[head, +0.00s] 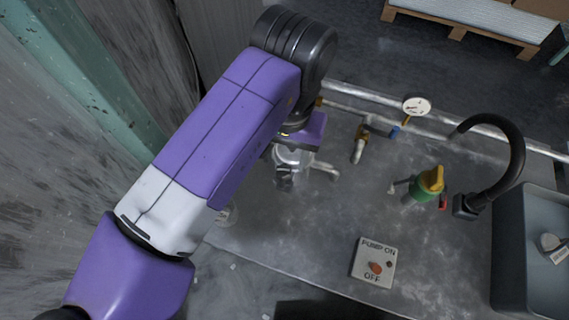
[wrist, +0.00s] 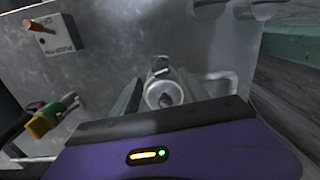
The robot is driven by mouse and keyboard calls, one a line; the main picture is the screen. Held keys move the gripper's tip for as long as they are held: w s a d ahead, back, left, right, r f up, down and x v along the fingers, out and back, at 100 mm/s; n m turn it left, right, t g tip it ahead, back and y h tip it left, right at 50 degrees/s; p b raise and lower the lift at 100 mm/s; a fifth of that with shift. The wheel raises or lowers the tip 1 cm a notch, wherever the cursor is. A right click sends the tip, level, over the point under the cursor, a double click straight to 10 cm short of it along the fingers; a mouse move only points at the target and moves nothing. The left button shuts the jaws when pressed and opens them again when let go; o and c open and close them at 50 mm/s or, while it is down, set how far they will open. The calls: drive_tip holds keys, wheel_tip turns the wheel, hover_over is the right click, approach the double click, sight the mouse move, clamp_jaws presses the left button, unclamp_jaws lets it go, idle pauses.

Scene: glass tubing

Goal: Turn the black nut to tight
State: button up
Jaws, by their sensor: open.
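My gripper (head: 287,160) is at the end of the purple arm, over the left part of the metal bench. In the wrist view my gripper (wrist: 161,84) shows two grey fingers standing apart. In the head view a dark piece (head: 284,178) shows just below the gripper beside clear tubing. I cannot tell whether the fingers touch anything.
A pipe with a gauge (head: 416,106) runs behind. A black curved spout (head: 512,150) rises by a grey basin (head: 508,245). A pump switch box (head: 374,262) is in front.

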sight(283, 171)
wheel_tip(283, 171, down, 6)
drive_tip(key=shift+a+f+b, duration=0.1)
drive_tip(key=shift+b, duration=0.3)
clamp_jaws()
drive_tip(key=shift+r+m+p, duration=0.25)
drive_tip(key=shift+m+p, duration=0.25)
drive_tip(key=shift+p, duration=0.1)
drive_tip(key=shift+f+m+p, duration=0.1)
drive_tip(key=shift+m+p, duration=0.25)
drive_tip(key=shift+m, duration=0.65)
unclamp_jaws()
